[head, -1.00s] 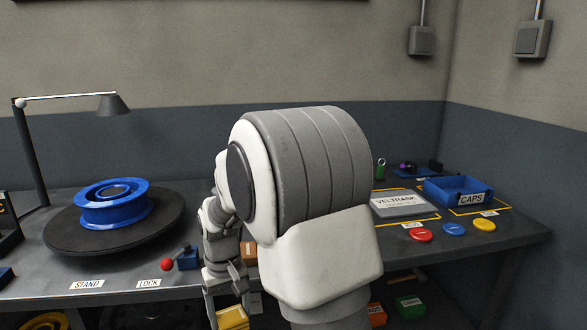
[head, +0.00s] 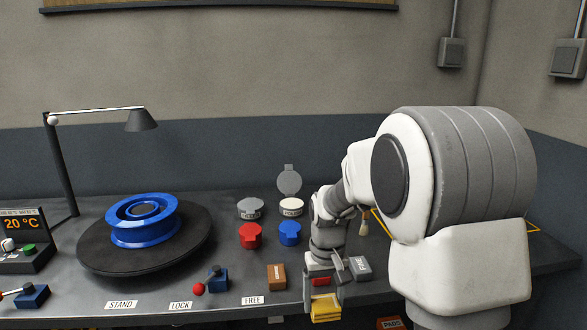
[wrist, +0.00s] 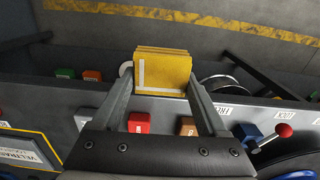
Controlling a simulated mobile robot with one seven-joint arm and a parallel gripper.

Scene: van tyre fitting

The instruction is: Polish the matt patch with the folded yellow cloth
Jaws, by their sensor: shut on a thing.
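The folded yellow cloth (head: 326,309) is held in my gripper (head: 322,287), in front of the bench's front edge in the head view. In the wrist view the cloth (wrist: 162,72) sits between the two fingers of my gripper (wrist: 160,90), which is shut on it. The blue wheel (head: 143,235) lies on a round black stand (head: 100,258) at the left of the bench, well left of my gripper. I cannot make out a matt patch on the wheel in either view.
A lever with a red knob (head: 198,289) stands between the wheel and my gripper. A brown block (head: 277,277), red pot (head: 251,236) and blue pot (head: 290,234) stand nearby. A desk lamp (head: 141,119) reaches over behind the wheel. My arm hides the bench's right part.

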